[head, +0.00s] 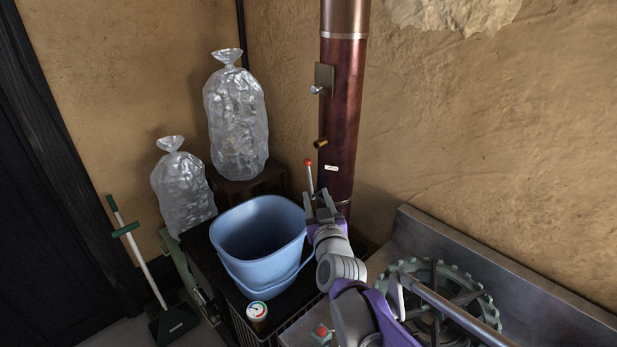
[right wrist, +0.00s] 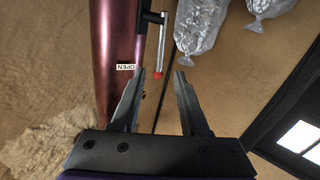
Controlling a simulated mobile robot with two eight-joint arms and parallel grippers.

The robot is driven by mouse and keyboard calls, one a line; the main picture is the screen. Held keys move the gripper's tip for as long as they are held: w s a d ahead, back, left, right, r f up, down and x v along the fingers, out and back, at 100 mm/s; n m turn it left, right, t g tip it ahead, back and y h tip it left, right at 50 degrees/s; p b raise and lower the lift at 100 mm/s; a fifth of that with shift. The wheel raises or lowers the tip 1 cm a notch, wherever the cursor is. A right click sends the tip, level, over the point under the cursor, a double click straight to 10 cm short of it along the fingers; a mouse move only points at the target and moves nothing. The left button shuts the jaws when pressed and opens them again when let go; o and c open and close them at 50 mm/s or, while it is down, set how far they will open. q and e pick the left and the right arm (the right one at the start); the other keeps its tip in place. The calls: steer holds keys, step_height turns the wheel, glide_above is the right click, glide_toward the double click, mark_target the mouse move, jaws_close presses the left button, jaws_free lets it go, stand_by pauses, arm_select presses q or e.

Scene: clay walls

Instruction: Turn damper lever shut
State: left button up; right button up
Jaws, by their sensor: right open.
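The damper lever (head: 310,178) is a thin pale rod with a red knob, standing roughly upright beside the dark red flue pipe (head: 341,120). My right gripper (head: 320,204) is open and empty, just below the knob, and hides the lever's lower end. In the right wrist view the scene is upside down. There the lever (right wrist: 161,45) runs from a dark pivot to its red knob, which appears between the open fingertips (right wrist: 160,75), seemingly beyond them. A label reading OPEN (right wrist: 126,67) is on the pipe near the knob. My left gripper is out of view.
A blue bucket (head: 258,243) stands left of my right arm, with a small dial gauge (head: 257,311) in front. Two clear bags (head: 237,120) are behind it. A metal counter with a toothed burner ring (head: 478,309) is at right. A brass stub (head: 320,143) juts from the pipe.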

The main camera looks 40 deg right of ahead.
mark_target(310, 177)
steer(key=p+x, duration=0.1)
steer(key=x, duration=0.9)
steer(key=shift+w, duration=0.1)
jaws_close()
stand_by(1.2)
